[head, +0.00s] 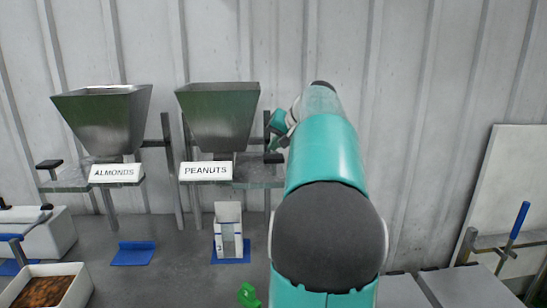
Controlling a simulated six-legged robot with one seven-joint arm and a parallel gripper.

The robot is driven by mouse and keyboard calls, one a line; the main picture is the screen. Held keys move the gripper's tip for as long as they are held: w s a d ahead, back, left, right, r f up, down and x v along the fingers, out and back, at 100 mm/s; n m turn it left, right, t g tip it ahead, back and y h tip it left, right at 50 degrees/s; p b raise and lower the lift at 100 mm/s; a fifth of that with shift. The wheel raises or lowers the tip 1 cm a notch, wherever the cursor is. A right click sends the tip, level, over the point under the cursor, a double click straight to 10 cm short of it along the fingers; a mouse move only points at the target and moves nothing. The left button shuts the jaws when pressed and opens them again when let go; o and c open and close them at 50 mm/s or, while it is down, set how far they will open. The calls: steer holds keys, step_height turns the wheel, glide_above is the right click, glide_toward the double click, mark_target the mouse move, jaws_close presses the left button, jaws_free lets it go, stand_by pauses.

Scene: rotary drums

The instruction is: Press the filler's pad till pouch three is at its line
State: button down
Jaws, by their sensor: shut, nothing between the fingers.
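The peanuts filler is a grey metal hopper (217,115) on a stand, with a white PEANUTS sign (206,171) below it. Its black pad (274,158) is at the right end of the shelf. My gripper (275,145) is small in view, shut and empty, just above this pad; I cannot tell whether it touches. A pale pouch (228,232) stands upright below the hopper on a blue mat (238,261). A small mark like a 3 shows low on its front. Its line and fill level are too small to read.
The almonds filler (104,120) with its own black pad (49,164) stands to the left, above an empty blue mat (134,253). A tray of brown contents (44,291) is at front left. A green object (248,295) lies near my arm. A blue-handled lever (519,220) is far right.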

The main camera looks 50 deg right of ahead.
mark_target(276, 157)
steer(key=shift+r, duration=0.1)
steer(key=shift+r, duration=2.45)
steer(key=w+a+f+n+g+y, duration=0.1)
steer(key=a+f+n, duration=0.25)
steer(key=a, duration=1.15)
steer(key=a+f+n+g+y, duration=0.15)
steer(key=a+f, duration=0.25)
steer(key=a, duration=1.2)
steer(key=s+a+f+n, duration=0.6)
steer(key=s+a+f, duration=0.8)
steer(key=a+f, duration=0.2)
steer(key=shift+a+f+n+g, duration=0.25)
steer(key=shift+a+g, duration=0.2)
steer(key=shift+a, duration=0.25)
steer(key=shift+h, duration=0.25)
